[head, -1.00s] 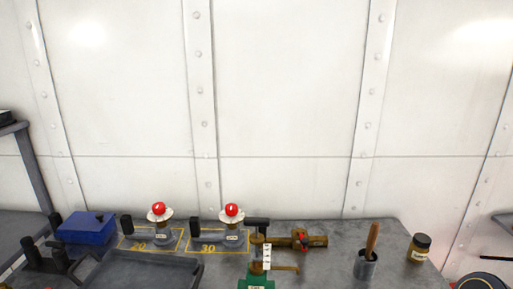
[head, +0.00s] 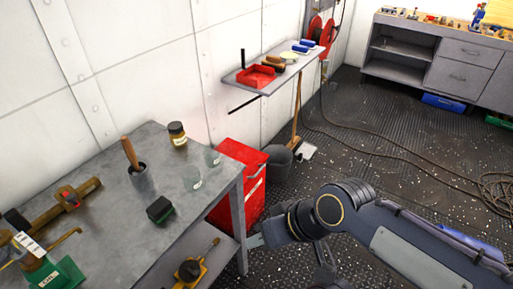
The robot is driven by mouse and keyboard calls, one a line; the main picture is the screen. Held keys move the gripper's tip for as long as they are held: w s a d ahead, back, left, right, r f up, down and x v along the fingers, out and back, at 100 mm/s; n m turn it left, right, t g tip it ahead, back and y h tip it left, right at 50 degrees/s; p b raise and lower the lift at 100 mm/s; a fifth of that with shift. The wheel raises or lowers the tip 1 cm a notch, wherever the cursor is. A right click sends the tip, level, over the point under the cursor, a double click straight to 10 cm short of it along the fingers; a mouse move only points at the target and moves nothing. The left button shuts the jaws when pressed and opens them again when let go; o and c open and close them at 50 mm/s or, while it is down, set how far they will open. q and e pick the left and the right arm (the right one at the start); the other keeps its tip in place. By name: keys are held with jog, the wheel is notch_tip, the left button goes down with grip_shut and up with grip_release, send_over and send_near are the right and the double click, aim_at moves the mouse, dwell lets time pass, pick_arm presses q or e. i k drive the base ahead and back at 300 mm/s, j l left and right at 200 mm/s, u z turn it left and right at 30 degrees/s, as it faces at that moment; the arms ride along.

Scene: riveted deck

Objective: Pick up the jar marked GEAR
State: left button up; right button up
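A small amber jar (head: 178,136) with a black lid and a pale label stands upright on the grey workbench (head: 217,205), near its back edge by the wall. Its label is too small to read, so I cannot tell whether it says GEAR. Two clear glass vessels (head: 212,157) (head: 192,178) with pale labels stand to its right and in front. My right gripper (head: 256,241) is beside the bench's right end, well apart from the jar. Its fingers are small and partly hidden by the wrist, so its opening is unclear. My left gripper is out of view.
A cup with a wooden-handled tool (head: 139,176), a dark green block (head: 160,209) and a brass fitting (head: 68,199) stand on the bench. A red cabinet (head: 236,160) is beyond its right end. A wall shelf (head: 268,76) holds a red tray. Open floor lies right.

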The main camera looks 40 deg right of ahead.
aim_at(212, 157)
jog(key=i+l+z, duration=0.15)
jog(key=z, duration=0.6)
